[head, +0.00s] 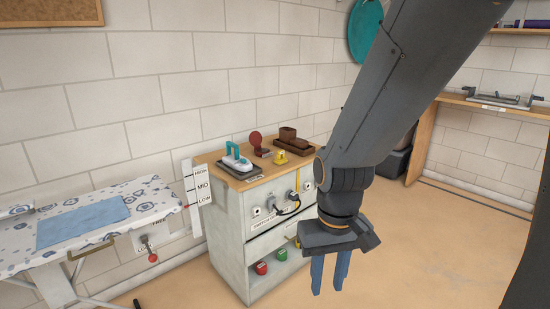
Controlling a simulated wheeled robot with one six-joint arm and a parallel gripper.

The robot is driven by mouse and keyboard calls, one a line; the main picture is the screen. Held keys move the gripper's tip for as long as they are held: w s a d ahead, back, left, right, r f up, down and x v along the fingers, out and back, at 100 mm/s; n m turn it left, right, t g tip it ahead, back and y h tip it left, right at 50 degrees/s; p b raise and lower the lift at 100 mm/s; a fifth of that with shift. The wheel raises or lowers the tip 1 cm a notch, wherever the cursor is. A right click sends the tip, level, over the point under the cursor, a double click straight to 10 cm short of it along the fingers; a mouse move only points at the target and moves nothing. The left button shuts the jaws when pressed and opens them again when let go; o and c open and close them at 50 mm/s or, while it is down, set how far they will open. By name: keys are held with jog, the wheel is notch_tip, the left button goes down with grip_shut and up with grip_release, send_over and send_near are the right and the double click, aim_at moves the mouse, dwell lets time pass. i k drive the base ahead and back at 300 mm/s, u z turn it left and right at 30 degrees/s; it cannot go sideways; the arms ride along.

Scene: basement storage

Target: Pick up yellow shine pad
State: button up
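A small yellow object (281,156), which looks like the yellow shine pad, sits on the wooden top (240,178) of a pale cabinet, near its front edge. My gripper (330,279) points down in front of the cabinet's right side, lower in the picture than the yellow pad and apart from it. Its two blue fingers are spread with a clear gap and hold nothing. My arm passes to the right of the cabinet top and does not cover the pad.
Beside the pad are a teal-handled iron (237,158) on a dark plate, a dark red round-topped item (256,143) and a brown stepped box (291,143). An ironing board (120,225) stands left. A wooden bench (480,100) is at right. Floor (430,250) is open at right.

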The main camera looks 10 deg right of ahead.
aim_at(280, 160)
jog(key=z, duration=1.1)
jog(key=i, duration=2.55)
jog(key=u, duration=2.65)
jog(key=i, duration=0.5)
